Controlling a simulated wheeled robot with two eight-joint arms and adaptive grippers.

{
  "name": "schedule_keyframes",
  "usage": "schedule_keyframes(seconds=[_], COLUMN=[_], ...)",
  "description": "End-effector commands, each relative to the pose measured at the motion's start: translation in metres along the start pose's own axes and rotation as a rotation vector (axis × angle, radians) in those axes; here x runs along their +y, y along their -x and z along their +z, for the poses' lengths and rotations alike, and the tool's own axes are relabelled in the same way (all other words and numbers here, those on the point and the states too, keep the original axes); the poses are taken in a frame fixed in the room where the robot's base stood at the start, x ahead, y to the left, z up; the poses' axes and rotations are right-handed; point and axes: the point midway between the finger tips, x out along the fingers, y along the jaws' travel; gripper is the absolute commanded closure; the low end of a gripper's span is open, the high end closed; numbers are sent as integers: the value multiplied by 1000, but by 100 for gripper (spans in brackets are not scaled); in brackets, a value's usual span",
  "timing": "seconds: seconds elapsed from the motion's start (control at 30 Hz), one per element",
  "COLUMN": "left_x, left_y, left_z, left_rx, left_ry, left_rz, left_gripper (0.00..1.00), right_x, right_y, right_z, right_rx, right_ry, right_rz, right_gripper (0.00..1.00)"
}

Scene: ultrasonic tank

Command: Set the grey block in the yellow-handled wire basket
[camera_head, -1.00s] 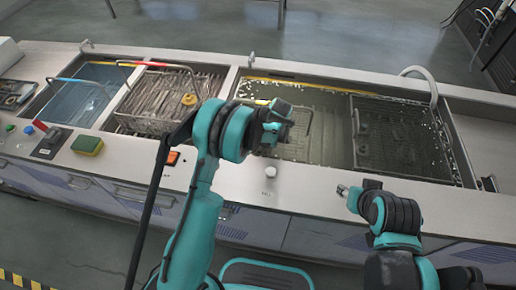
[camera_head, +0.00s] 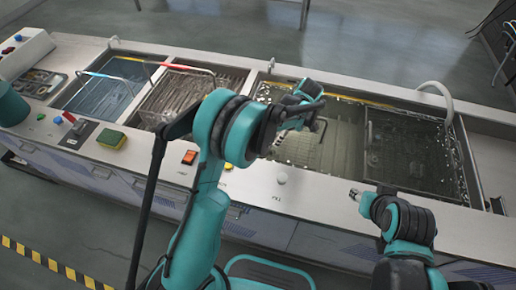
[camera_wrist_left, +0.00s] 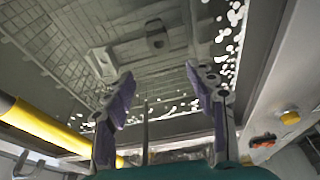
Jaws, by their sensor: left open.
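My left gripper (camera_head: 316,108) is over the right-hand tank in the head view. In the left wrist view the left gripper (camera_wrist_left: 160,88) is open, its purple-padded fingers apart with nothing between them. Beyond the fingertips lies a grey piece with a dark hole (camera_wrist_left: 157,38); it may be the grey block, but I cannot be sure. A yellow bar (camera_wrist_left: 38,122), perhaps the basket handle, crosses the left of the wrist view. Wire basket work (camera_head: 310,152) shows in the tank below the left gripper, partly hidden by my arm. My right gripper (camera_head: 356,194) is over the front counter, too small to read.
A dark mesh basket (camera_head: 405,150) stands at the tank's right end. Left are a red-handled basket (camera_head: 186,67) and a blue-handled one (camera_head: 103,75). A green-yellow sponge (camera_head: 111,138) and a white knob (camera_head: 281,178) are on the front counter. A curved pipe (camera_head: 437,88) rises behind.

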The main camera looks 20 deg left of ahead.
Motion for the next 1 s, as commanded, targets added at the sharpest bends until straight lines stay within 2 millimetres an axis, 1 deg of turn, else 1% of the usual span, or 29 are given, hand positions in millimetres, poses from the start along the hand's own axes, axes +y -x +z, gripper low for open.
schedule_keyframes(seconds=[0.03,0.07,0.17,0.2,0.27,0.3,0.37,0.4,0.47,0.5,0.57,0.6,0.67,0.7,0.8,0.9,1.0], left_x=[-7,-12,-33,-44,-60,-72,-92,-105,-125,-138,-159,-172,-191,-203,-228,-243,-252], left_y=[13,22,55,68,85,95,108,116,125,130,135,137,138,138,134,129,126], left_z=[-9,-15,-38,-47,-59,-66,-76,-82,-89,-94,-99,-102,-105,-106,-107,-107,-106], left_rx=[-12,-21,-50,-58,-66,-67,-64,-57,-42,-28,-2,20,57,85,154,213,252], left_ry=[-42,-79,-234,-301,-402,-467,-565,-629,-725,-786,-878,-939,-1026,-1080,-1196,-1281,-1331], left_rz=[16,29,94,124,173,205,255,289,340,374,424,457,503,531,589,626,646], left_gripper=[44,44,44,44,44,44,44,44,44,44,44,44,44,44,44,44,44], right_x=[0,0,0,0,0,0,0,0,0,0,0,0,0,0,0,0,0], right_y=[0,0,0,0,0,0,0,0,0,0,0,0,0,0,0,0,0], right_z=[0,0,0,0,0,0,0,0,0,0,0,0,0,0,0,0,0], right_rx=[0,0,0,0,0,0,0,0,0,0,0,0,0,0,0,0,0], right_ry=[0,0,0,0,0,0,0,0,0,0,0,0,0,0,0,0,0], right_rz=[0,0,0,0,0,0,0,0,0,0,0,0,0,0,0,0,0], right_gripper=[60,60,60,60,60,60,60,60,60,60,60,60,60,60,60,60,60])
